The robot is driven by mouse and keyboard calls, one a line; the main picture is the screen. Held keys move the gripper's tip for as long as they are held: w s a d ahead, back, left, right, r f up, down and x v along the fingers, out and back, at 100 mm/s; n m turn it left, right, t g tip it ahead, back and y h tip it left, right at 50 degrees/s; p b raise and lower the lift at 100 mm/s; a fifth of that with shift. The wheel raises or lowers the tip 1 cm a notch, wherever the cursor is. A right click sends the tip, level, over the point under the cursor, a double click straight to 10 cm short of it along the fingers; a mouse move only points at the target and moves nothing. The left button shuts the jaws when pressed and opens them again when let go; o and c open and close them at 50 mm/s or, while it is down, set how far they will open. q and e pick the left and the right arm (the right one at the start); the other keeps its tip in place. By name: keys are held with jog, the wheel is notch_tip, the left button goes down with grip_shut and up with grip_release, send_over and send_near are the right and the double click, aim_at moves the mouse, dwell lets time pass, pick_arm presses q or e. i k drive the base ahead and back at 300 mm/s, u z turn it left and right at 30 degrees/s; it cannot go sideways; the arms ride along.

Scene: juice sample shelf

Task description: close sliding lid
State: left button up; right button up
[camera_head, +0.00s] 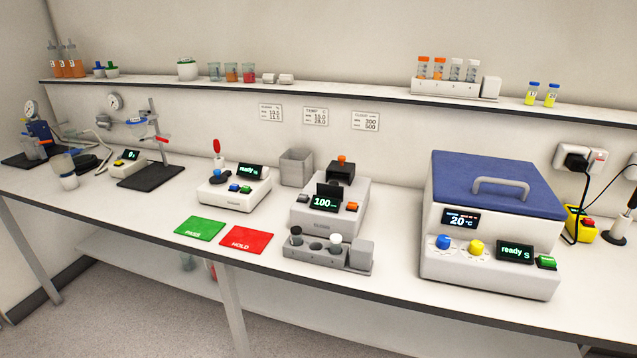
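A white instrument (330,215) with a green display reading 100 stands mid-bench. On its top is a black block with an orange knob (342,158), set toward the back. A dark upright panel (329,191) stands in front of that block. I cannot tell for sure whether this block is the sliding lid or how far it covers the opening. A larger white box at the right has a blue lid (495,180) with a grey handle; this lid looks shut. Neither of my grippers is in view.
A grey vial rack (325,252) stands directly in front of the instrument. An open grey bin (297,166) is behind left. Green (200,227) and red (246,240) mats lie front left. A white device (233,190) is farther left. A shelf runs above. Bench between instrument and blue-lidded box is clear.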

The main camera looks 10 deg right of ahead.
aim_at(340, 167)
jog(key=k, duration=1.25)
jog(key=z, duration=0.95)
jog(key=i, duration=1.65)
jog(key=u, duration=0.9)
